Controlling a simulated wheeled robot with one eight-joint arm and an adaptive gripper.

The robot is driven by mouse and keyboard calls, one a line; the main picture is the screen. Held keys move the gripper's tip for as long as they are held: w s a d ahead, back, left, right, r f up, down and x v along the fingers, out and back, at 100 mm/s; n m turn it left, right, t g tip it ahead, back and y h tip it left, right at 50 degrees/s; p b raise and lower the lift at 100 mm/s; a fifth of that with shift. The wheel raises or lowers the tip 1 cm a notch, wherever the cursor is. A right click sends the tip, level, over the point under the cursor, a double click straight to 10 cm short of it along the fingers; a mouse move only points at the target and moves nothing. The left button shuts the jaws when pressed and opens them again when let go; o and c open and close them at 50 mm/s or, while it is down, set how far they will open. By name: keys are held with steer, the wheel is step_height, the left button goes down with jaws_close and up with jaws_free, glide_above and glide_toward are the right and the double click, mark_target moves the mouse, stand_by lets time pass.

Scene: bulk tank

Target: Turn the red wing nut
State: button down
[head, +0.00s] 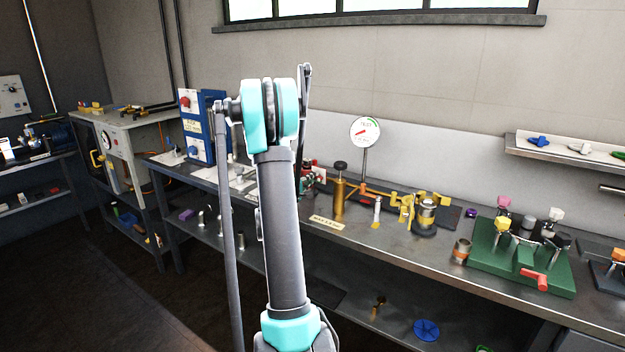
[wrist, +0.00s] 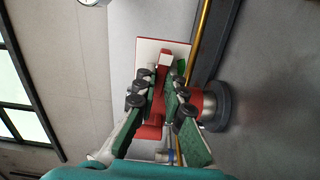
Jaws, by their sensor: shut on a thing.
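In the wrist view my gripper (wrist: 161,72) has its two green fingers closed on the red wing nut (wrist: 157,106), one finger on each side. The nut's upper end shows between the fingertips and its lower end sticks out to the lower left. Its middle is partly covered by the fingers. In the head view my arm hides most of the gripper and the nut; only small red and dark parts show beside the arm at the bench.
A red-edged white plate (wrist: 150,48) lies behind the fingertips. A red cylinder on a dark round base (wrist: 218,106) stands close to the right finger. On the bench (head: 400,248) are a dial gauge (head: 365,131), brass fittings and a green block (head: 500,262).

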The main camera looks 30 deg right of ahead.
steer(key=shift+s+f+n, duration=0.1)
steer(key=shift+f+n, duration=0.05)
steer(key=shift+n, duration=4.05)
steer(key=shift+s+f+n, duration=0.1)
steer(key=shift+f+n, duration=0.05)
steer(key=shift+n, duration=4.05)
steer(key=shift+d, duration=0.1)
steer(key=c, duration=1.6)
jaws_free()
steer(key=v, duration=1.2)
steer(key=shift+s, duration=0.1)
